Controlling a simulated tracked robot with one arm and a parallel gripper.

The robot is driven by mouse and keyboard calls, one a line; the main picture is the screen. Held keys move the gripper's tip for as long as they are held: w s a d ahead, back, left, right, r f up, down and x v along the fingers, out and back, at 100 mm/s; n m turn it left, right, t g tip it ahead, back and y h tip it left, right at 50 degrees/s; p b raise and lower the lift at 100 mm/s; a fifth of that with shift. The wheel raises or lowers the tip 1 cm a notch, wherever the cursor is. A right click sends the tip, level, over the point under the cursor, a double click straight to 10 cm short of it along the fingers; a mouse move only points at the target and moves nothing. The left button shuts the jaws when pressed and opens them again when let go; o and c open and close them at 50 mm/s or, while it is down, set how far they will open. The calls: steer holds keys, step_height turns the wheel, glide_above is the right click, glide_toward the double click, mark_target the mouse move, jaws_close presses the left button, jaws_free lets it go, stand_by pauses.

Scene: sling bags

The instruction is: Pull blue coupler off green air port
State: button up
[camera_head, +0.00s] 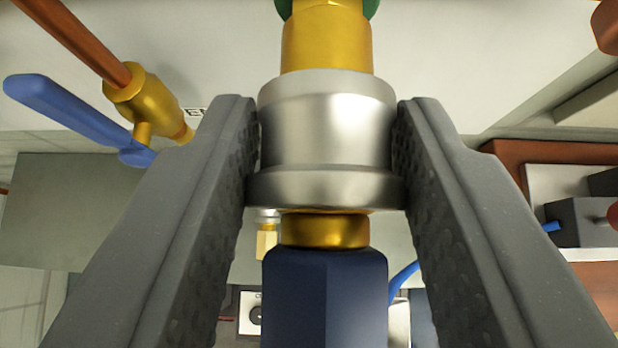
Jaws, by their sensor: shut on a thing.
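The coupler fills the middle of the camera_head view. It has a silver metal sleeve (327,130), a brass neck below it and a dark blue body (325,300) that runs off the bottom edge. My gripper (328,125) is shut on the silver sleeve, with one grey textured jaw pressed to each side. A brass fitting (326,38) comes out of the sleeve's top and leads to the green air port (370,8), of which only a sliver shows at the top edge. The coupler is in line with the brass fitting, and no gap shows between them.
A brass valve (143,95) with a blue lever (62,108) on a copper pipe (75,40) is at upper left, close to the left jaw. A reddish-brown frame (540,152) with a dark box (578,222) is at right. A smaller brass fitting (266,240) shows behind the coupler.

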steer(key=shift+s+b, duration=0.8)
steer(key=shift+s, duration=1.8)
steer(key=shift+s, duration=0.1)
steer(key=s+b, duration=0.1)
steer(key=s, duration=0.2)
steer(key=shift+s, duration=0.4)
